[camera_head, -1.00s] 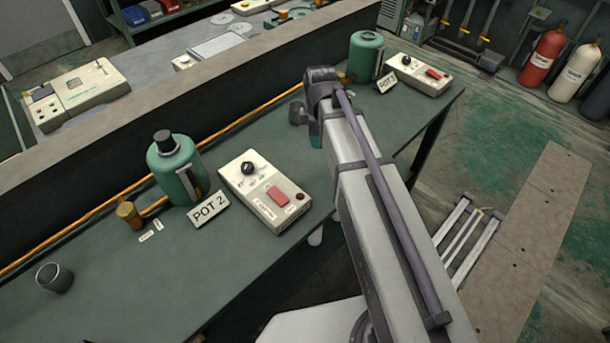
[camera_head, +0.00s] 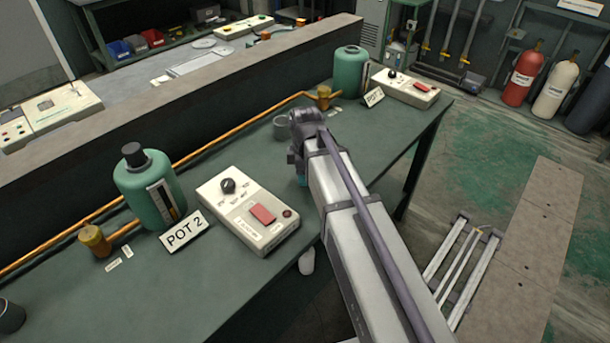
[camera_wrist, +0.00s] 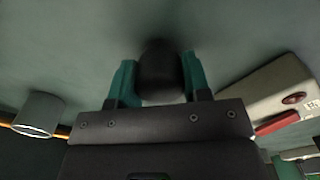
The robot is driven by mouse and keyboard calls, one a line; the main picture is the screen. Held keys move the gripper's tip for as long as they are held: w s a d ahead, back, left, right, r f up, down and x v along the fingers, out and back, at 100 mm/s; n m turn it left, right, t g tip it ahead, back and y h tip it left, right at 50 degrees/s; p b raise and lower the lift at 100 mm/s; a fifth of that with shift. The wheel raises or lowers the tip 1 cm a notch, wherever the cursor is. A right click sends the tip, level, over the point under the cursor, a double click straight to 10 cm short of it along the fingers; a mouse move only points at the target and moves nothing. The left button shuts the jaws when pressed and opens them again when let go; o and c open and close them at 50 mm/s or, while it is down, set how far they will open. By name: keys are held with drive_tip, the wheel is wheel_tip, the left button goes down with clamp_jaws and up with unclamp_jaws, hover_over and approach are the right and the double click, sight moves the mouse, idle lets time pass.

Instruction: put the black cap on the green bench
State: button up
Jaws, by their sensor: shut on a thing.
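The black cap (camera_wrist: 160,72) is held between the two teal fingers of my gripper (camera_wrist: 160,80) in the wrist view. Behind it is the green bench top (camera_wrist: 100,40), with a dark shadow near the cap. I cannot tell whether the cap touches the bench. In the head view my gripper (camera_head: 301,180) is mostly hidden by my arm, with only a bit of teal showing over the green bench (camera_head: 240,165), between the two pots. The held cap does not show there.
Pot 2 (camera_head: 150,195) wears a black cap of its own. Right of it is a control box (camera_head: 250,212). The other green pot (camera_head: 350,70) stands farther back, near a grey cup (camera_head: 283,128) and a brass fitting (camera_head: 323,97). Another cup (camera_head: 10,316) is front left.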

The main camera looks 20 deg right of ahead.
drive_tip(key=o, duration=0.9)
drive_tip(key=shift+f, duration=0.1)
wheel_tip(320, 180, up, 13)
drive_tip(key=p, duration=1.3)
drive_tip(key=s+m, duration=0.4)
drive_tip(key=m, duration=0.1)
drive_tip(key=s+m, duration=0.9)
drive_tip(key=m, duration=0.1)
drive_tip(key=shift+s+f+m+b, duration=0.3)
drive_tip(key=shift+s+f+b, duration=0.05)
